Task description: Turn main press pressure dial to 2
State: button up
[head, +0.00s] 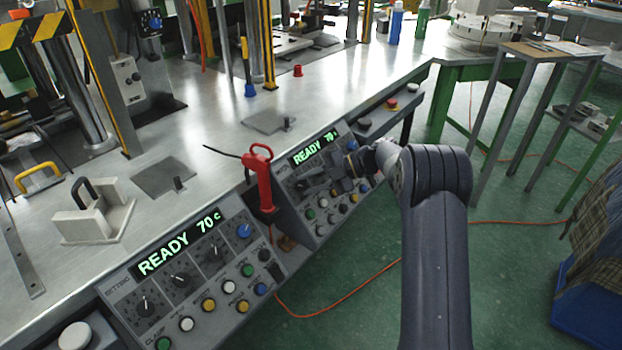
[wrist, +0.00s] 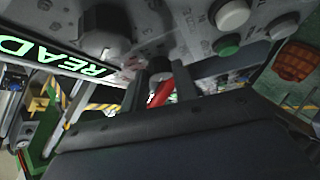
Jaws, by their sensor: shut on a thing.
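The far control panel (head: 290,182) has a green "READY 70" display (head: 314,149), a row of dials and coloured buttons. My gripper (head: 326,184) is at this panel's dial row, and the arm covers part of it. In the wrist view my gripper (wrist: 161,84) has its two fingers on either side of a grey dial knob (wrist: 160,67) and is shut on it. Another grey dial (wrist: 104,30) stands beside it, clear of the fingers. The held dial's pointer and scale numbers cannot be read.
A red-handled tool (head: 262,178) hangs between the two panels, close to my gripper. The near panel (head: 195,285) also shows "READY 70", with dials and buttons. The metal worktop (head: 215,130) lies behind. An orange cable (head: 345,300) runs across the green floor.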

jog(key=shift+n, duration=0.3)
jog(key=o, duration=1)
jog(key=shift+c, duration=0.2)
jog(key=p+v, duration=0.1)
jog(key=v, duration=0.9)
jog(key=shift+w+d+r, duration=0.2)
jog(key=shift+d+r, duration=0.05)
jog(key=shift+r, duration=0.05)
